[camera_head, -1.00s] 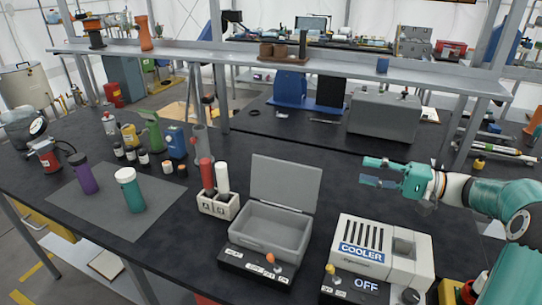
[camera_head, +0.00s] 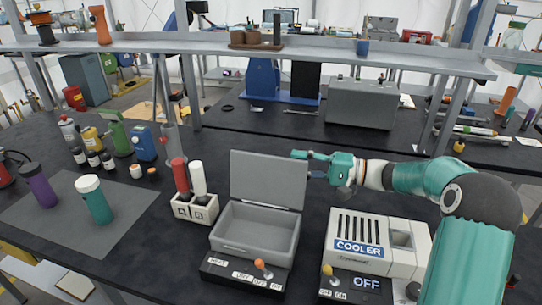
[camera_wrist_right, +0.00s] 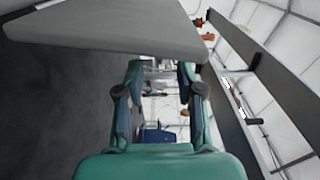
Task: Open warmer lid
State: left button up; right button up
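The warmer (camera_head: 255,228) is a grey box on a black base with an orange-tipped lever, at the table's front middle. Its grey lid (camera_head: 268,180) stands raised, roughly upright, and the inside of the box shows empty. My right gripper (camera_head: 312,164) is at the lid's upper right edge, with one finger overlapping its top corner in the head view. The right wrist view shows the fingers (camera_wrist_right: 160,85) apart with nothing between them, and the lid (camera_wrist_right: 110,30) as a grey panel close beside them. Contact with the lid cannot be told. My left gripper is not in view.
The white cooler (camera_head: 370,243) stands right of the warmer, under my right arm. A white holder (camera_head: 195,209) with red and white cylinders stands left. Purple and teal bottles (camera_head: 95,199) stand on a grey mat. A shelf (camera_head: 260,52) spans behind.

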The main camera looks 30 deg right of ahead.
aim_at(272, 160)
jog(key=p+x, duration=0.1)
jog(key=x, duration=0.6)
jog(key=shift+w+a, duration=0.1)
jog(key=shift+a, duration=0.05)
grip_shut()
jog(key=shift+f, duration=0.15)
